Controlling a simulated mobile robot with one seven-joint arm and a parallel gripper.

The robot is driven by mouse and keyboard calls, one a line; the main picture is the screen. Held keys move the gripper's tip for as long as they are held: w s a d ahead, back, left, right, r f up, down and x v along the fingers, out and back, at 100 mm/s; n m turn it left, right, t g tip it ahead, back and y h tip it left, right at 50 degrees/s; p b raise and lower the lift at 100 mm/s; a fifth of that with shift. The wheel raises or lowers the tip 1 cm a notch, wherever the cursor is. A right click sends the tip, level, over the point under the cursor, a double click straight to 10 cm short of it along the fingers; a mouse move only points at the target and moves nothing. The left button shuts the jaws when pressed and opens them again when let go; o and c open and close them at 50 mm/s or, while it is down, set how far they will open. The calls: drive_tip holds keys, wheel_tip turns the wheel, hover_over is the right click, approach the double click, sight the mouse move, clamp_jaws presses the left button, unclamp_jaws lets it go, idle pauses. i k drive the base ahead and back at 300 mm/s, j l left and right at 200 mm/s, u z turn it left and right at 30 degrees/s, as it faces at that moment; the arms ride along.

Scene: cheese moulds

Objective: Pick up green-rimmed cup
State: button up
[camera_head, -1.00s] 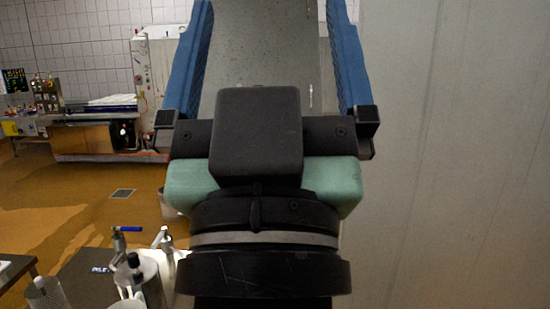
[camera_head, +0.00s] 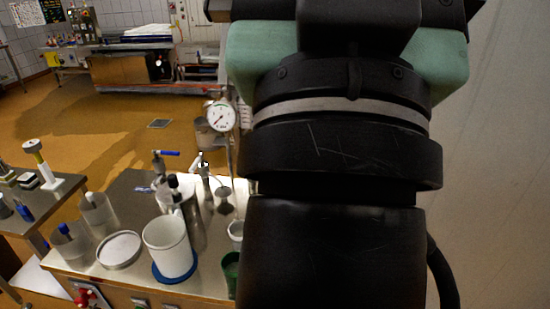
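A green object (camera_head: 231,274), perhaps the green-rimmed cup, stands at the right end of the steel table (camera_head: 207,275). My arm hides its right side, and I cannot make out its rim clearly. A small white cup (camera_head: 236,231) stands just behind it, also partly covered. My gripper (camera_head: 355,25) is at the top of the view, well above and away from the table. Only its dark body and green pads show. Its fingers are out of the picture, so its opening is hidden.
A white mould with a blue base ring (camera_head: 167,245), a round white dish (camera_head: 119,250) and clear beakers (camera_head: 97,214) crowd the table. A pressure gauge (camera_head: 221,117) rises behind. A second table (camera_head: 62,192) stands left. A pale wall (camera_head: 500,160) fills the right.

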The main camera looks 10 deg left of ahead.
sight(229, 264)
drive_tip(key=i+j+z, duration=0.2)
drive_tip(key=j+z, duration=0.15)
drive_tip(key=j, duration=1)
drive_tip(key=j+z, duration=0.3)
drive_tip(key=j, duration=1)
